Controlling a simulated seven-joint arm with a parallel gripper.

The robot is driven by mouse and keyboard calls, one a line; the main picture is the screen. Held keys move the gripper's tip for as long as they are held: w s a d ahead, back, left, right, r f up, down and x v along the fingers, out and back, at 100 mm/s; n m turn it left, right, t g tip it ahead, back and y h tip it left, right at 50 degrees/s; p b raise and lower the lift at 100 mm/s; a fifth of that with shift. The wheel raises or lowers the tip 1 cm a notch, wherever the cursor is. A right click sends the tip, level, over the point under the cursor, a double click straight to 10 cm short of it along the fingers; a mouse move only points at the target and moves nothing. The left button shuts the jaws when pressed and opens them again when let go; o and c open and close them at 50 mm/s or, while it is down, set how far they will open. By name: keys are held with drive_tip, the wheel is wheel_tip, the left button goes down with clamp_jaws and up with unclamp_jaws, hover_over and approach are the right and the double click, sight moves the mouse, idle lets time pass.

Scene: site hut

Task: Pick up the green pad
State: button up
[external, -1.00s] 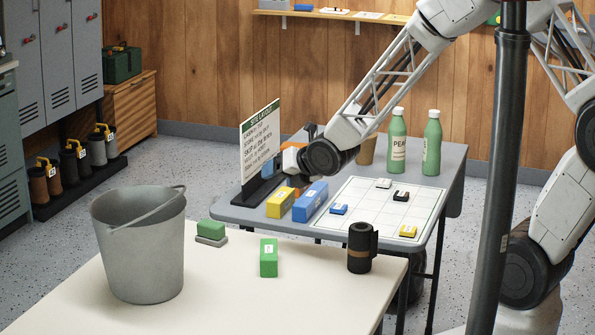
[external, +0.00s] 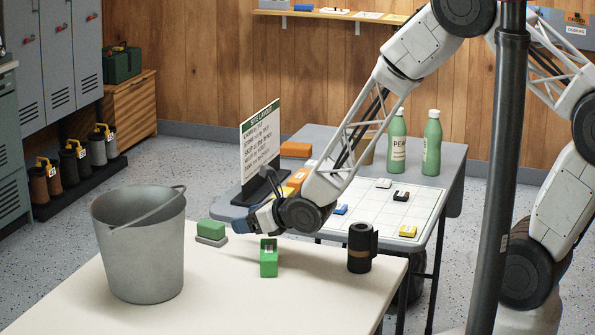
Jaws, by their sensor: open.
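A green block on a grey base (external: 211,231) sits on the cream table (external: 330,290), right of the bucket. A second green block (external: 268,260), upright with a small pale label, stands nearer the front. I cannot tell for certain which is the pad; neither is held. My gripper (external: 238,228) is open and low over the table's back edge, just right of the block with the grey base and behind the upright one. Its fingertips are small and partly unclear, and I see nothing between them.
A grey bucket (external: 140,250) stands at the left and a dark cylinder (external: 360,248) at the right. Behind are a grey table with a sign (external: 259,145), a grid board (external: 420,210) with small blocks, and two green bottles (external: 397,145). The cream table's front is clear.

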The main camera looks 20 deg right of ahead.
sight(214, 223)
drive_tip(key=shift+x, duration=2.95)
drive_tip(key=shift+w+a+f, duration=0.15)
drive_tip(key=shift+w+a, duration=0.1)
drive_tip(key=shift+w, duration=0.1)
drive_tip(key=shift+x, duration=2.55)
drive_tip(key=c, duration=1)
